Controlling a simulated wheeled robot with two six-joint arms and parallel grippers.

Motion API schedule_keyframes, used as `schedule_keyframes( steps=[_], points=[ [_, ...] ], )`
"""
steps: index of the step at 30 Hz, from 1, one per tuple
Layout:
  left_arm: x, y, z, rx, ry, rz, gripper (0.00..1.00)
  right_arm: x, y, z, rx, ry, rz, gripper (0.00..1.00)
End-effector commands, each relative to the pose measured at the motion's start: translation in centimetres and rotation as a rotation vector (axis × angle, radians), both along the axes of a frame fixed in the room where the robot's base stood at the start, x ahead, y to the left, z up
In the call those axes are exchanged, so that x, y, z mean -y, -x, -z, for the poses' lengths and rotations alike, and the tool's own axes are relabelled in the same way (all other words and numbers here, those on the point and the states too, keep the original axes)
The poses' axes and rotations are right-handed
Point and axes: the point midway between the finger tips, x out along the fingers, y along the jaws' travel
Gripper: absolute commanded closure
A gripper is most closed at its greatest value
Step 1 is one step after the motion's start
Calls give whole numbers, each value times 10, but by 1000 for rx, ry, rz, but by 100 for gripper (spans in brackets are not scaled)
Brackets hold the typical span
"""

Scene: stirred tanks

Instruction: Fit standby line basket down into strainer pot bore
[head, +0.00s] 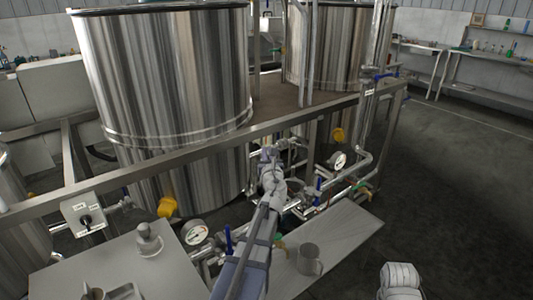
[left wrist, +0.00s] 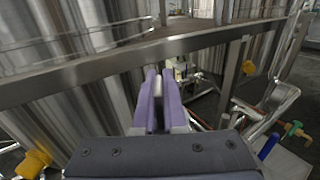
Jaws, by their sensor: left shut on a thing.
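My left gripper (head: 269,160) reaches in from the bottom middle, over the pipework in front of the large tank. In the left wrist view its two purple fingers (left wrist: 158,98) are shut on a small pale piece (left wrist: 157,86), which I take to be part of the basket. The rest of the basket is hidden by the fingers and the hand. A round metal fitting (head: 295,186) just right of the gripper in the head view may be the strainer pot. Its bore is too small and too covered by my arm to make out.
A steel frame rail (head: 200,153) crosses in front of the large tank (head: 165,85). Gauges (head: 195,232), blue-handled valves and pipes crowd the area around the gripper. A grey mug-like vessel (head: 310,260) stands on the front shelf (head: 348,232). A knobbed lid-like part (head: 148,240) sits on the left table.

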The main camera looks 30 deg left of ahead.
Motion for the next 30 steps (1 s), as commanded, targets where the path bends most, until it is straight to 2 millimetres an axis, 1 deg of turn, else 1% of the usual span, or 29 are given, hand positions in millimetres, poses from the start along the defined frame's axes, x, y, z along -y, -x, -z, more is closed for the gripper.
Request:
schedule_keyframes(
  steps=[30],
  points=[
    [0, 0, 26, 0, 0, 0, 100, 0, 0, 26, 0, 0, 0, 0]
  ],
)
